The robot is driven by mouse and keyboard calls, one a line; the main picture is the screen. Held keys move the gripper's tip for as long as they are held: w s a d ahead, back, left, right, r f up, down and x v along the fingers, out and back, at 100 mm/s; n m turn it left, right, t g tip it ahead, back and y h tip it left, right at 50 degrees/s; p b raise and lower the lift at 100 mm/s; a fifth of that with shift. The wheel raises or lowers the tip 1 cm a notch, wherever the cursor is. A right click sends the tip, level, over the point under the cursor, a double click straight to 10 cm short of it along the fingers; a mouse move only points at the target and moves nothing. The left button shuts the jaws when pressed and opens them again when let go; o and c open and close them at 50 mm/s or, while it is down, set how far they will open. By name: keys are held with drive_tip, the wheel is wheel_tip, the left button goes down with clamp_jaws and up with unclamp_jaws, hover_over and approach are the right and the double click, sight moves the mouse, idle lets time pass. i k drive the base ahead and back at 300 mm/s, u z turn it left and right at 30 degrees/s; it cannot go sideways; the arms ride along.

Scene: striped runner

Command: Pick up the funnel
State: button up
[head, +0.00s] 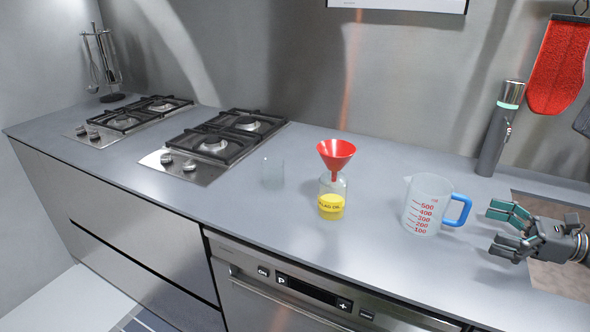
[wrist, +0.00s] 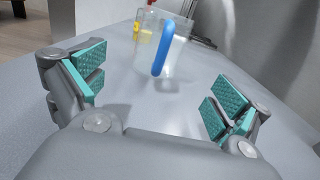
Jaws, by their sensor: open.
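My gripper (head: 507,229) is at the right, open and empty, apart from the funnel. The measuring jug (head: 424,206) with a blue handle (head: 458,210) stands between my gripper and the bottle. In the wrist view the open gripper (wrist: 155,92) faces the blue handle (wrist: 164,48), with the bottle (wrist: 137,27) small and far behind it. The funnel is hard to make out there.
A clear glass (head: 273,172) stands left of the bottle. Two gas hobs (head: 213,145) are farther left. A grey cylinder (head: 497,130) stands at the back right, and a red mitt (head: 559,65) hangs above. The counter in front of the bottle is clear.

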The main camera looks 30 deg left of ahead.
sight(336, 153)
drive_tip(key=k, duration=1)
